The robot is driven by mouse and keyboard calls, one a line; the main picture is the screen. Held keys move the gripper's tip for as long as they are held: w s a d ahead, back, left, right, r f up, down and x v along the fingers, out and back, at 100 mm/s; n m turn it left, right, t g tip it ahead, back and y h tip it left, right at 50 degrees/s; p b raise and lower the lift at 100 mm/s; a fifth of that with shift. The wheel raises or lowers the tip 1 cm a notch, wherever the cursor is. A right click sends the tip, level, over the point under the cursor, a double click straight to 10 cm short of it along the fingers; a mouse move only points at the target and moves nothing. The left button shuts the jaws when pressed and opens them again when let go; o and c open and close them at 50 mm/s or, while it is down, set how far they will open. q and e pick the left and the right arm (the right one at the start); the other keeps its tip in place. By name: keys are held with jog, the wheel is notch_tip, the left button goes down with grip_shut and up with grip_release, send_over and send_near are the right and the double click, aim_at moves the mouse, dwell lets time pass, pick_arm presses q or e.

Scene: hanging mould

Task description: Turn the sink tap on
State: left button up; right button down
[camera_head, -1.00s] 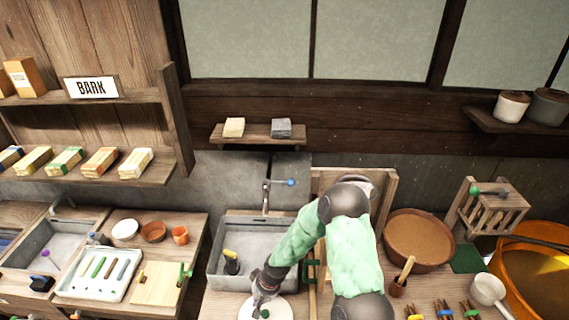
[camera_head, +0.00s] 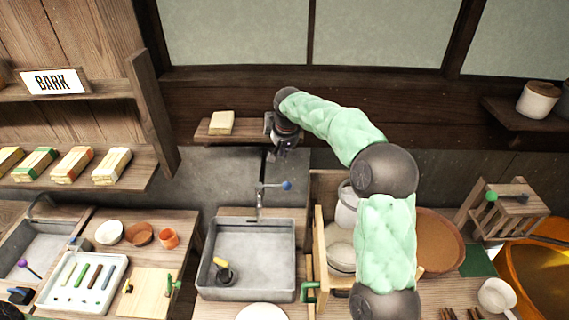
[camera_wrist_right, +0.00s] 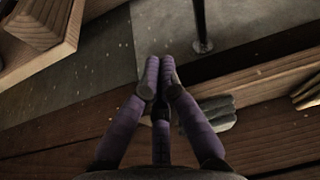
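The sink tap (camera_head: 260,203) stands at the back of the grey basin (camera_head: 205,263) in the head view, with a blue knob (camera_head: 286,186) on a lever pointing right. My right gripper (camera_head: 283,152) is above and behind the tap, by the small wall shelf, apart from the knob. A grey stack (camera_wrist_right: 217,113) lies close beside the fingers on the shelf. My left gripper is out of view.
The wall shelf (camera_head: 208,133) holds a cream stack (camera_head: 221,122). A wooden frame and pots stand right of the basin, partly behind my right arm. Another sink (camera_head: 35,243) with a purple knob (camera_head: 22,262) is at the left.

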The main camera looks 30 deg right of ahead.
aim_at(274, 186)
notch_tip(274, 186, down, 9)
jog(key=s+p, duration=0.1)
jog(key=shift+a+f, duration=0.15)
jog(key=shift+a, duration=0.05)
dwell(1.0)
dwell(0.4)
jog(key=shift+s+a+m+b, duration=0.1)
jog(key=shift+s+m+b, duration=0.25)
jog(key=shift+b, duration=0.2)
